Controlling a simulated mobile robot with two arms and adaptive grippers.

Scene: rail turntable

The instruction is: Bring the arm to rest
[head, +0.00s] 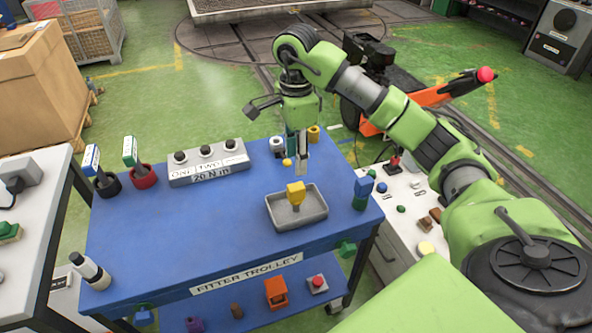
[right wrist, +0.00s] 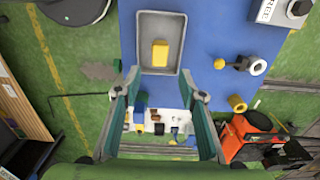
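My right arm reaches in from the right and bends down over the blue fitter trolley (head: 130,230). My right gripper (head: 297,158) hangs over the trolley's far side, behind a grey tray (head: 284,212). In the right wrist view the fingers of the gripper (right wrist: 163,88) are spread wide with nothing between them. A yellow piece (head: 296,191) stands in the tray, apart from the fingers. The piece (right wrist: 160,53) and the tray (right wrist: 160,24) also show ahead of the fingertips in the right wrist view. My left gripper is not in view.
A grey box with three black knobs (head: 207,163) and two holders, black (head: 107,186) and red (head: 143,177), stand at the trolley's far left. A white bench (head: 425,262) with small parts adjoins on the right. An orange machine (head: 430,98) stands behind. The trolley's front middle is clear.

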